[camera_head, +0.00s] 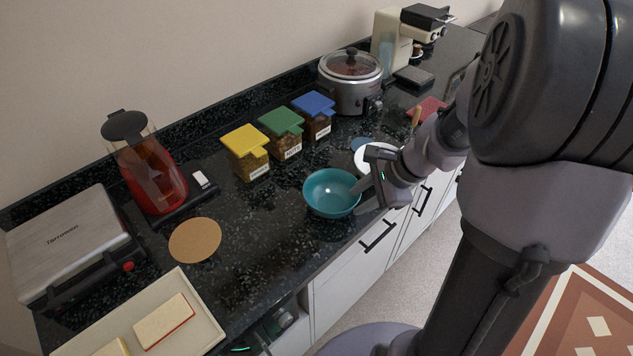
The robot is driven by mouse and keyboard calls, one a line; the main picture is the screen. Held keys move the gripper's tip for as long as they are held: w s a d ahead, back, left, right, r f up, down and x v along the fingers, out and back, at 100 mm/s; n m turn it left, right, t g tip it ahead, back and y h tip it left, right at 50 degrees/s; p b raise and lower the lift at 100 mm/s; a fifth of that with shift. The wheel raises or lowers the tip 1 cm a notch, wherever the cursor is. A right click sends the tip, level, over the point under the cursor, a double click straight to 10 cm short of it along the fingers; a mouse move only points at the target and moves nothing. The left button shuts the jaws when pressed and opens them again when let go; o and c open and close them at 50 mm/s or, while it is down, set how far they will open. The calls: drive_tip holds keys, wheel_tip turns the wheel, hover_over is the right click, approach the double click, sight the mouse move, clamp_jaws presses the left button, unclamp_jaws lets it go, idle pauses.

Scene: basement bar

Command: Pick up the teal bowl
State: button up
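The teal bowl (325,191) stands upright on the black speckled counter, near its front edge. My gripper (356,200) comes in from the right at the bowl's right rim. Its two fingers are spread apart. One finger overlaps the bowl's right rim in the picture, and the other is lower, just outside the bowl. I cannot tell whether either finger touches the bowl. The gripper hides a small part of the bowl's right side.
Behind the bowl stand jars with yellow (245,140), green (281,121) and blue (313,103) lids. A white plate (366,158) lies close behind my gripper. A round cork mat (195,240) lies left, with clear counter between it and the bowl. A slow cooker (350,95) stands farther back.

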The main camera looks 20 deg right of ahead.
sight(337, 212)
drive_tip(key=b+x, duration=0.1)
drive_tip(key=x, duration=0.2)
drive_tip(key=b+x, duration=0.2)
drive_tip(key=x, duration=0.1)
drive_tip(key=b+x, duration=0.1)
drive_tip(key=x, duration=0.3)
drive_tip(key=shift+a, duration=0.35)
drive_tip(key=shift+r, duration=0.1)
drive_tip(key=shift+s, duration=0.1)
clamp_jaws()
idle(0.5)
